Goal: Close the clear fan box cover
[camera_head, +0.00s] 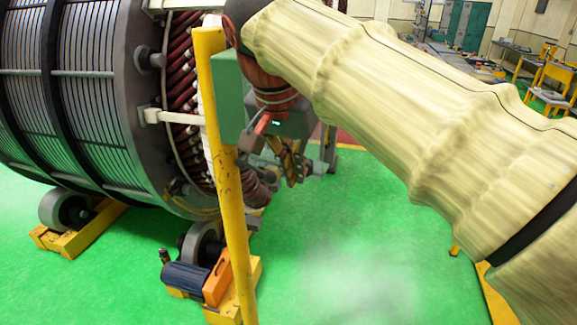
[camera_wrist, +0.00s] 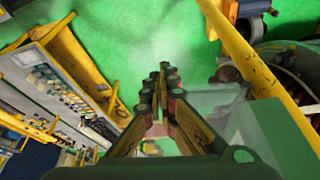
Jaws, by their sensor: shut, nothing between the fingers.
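My gripper (camera_head: 290,172) hangs below my cream-sleeved arm in the head view, just right of the yellow post. In the wrist view my gripper (camera_wrist: 162,80) points away from the camera with its fingers together and nothing between them. A green box-like panel (camera_head: 229,92) stands behind the post, beside my wrist. My arm and the post hide part of this area.
The yellow post (camera_head: 225,180) stands close to my gripper. A large stator (camera_head: 90,90) rests on rollers at the left. A long bench with parts (camera_wrist: 70,90) runs along the left of the wrist view. Green floor (camera_head: 350,250) is clear below my arm.

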